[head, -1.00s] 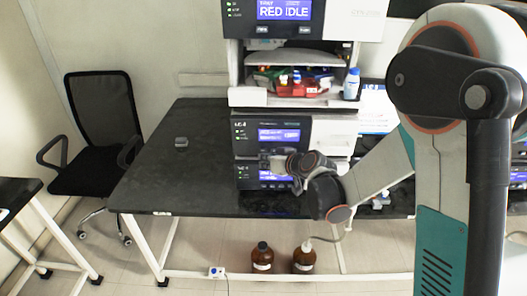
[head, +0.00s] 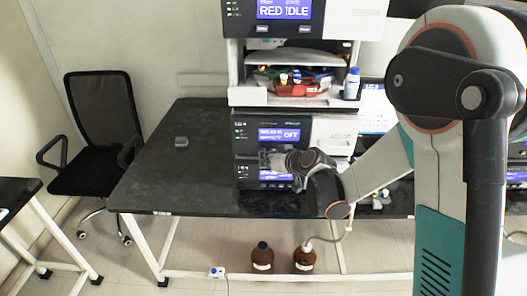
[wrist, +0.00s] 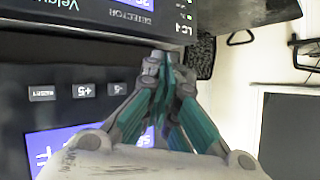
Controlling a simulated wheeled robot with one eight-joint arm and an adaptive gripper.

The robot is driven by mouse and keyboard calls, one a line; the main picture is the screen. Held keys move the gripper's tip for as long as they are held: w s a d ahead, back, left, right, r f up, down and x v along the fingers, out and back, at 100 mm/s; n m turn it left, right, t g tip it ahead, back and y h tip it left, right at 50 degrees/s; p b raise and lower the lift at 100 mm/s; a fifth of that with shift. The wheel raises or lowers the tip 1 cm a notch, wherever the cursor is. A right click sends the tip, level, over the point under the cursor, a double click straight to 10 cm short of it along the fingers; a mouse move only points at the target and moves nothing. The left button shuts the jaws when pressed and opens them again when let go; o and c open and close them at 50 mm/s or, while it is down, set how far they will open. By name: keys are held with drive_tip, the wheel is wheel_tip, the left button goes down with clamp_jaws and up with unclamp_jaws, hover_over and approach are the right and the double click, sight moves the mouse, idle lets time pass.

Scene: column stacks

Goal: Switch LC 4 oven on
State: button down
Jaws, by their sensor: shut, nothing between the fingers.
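The LC-4 oven (head: 325,128) is the upper of two black-fronted modules stacked on the bench in the head view. Its blue display (head: 279,134) reads OFF at the right. My gripper (head: 264,158) is shut and empty in front of the stack, near the border between the modules. In the wrist view, which is upside down, the shut fingertips (wrist: 158,62) are beside the panel. A +5 button (wrist: 83,90), a -5 button (wrist: 120,87) and a third button (wrist: 42,93) are left of them. Contact cannot be told.
The lower module (head: 247,172), a detector labelled LC in the wrist view (wrist: 130,20), is partly hidden by my gripper. Above the oven are a bottle shelf (head: 290,97) and a RED IDLE display (head: 283,10). The black bench (head: 190,170) is mostly clear at left.

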drive_tip(key=shift+w, duration=0.4)
idle(0.7)
drive_tip(key=shift+s, duration=0.85)
drive_tip(key=shift+s+b, duration=0.1)
drive_tip(key=shift+b, duration=0.2)
drive_tip(key=s, duration=0.4)
drive_tip(key=shift+s+a+b, duration=0.1)
drive_tip(key=shift+s+b, duration=0.2)
drive_tip(key=shift+s, duration=0.1)
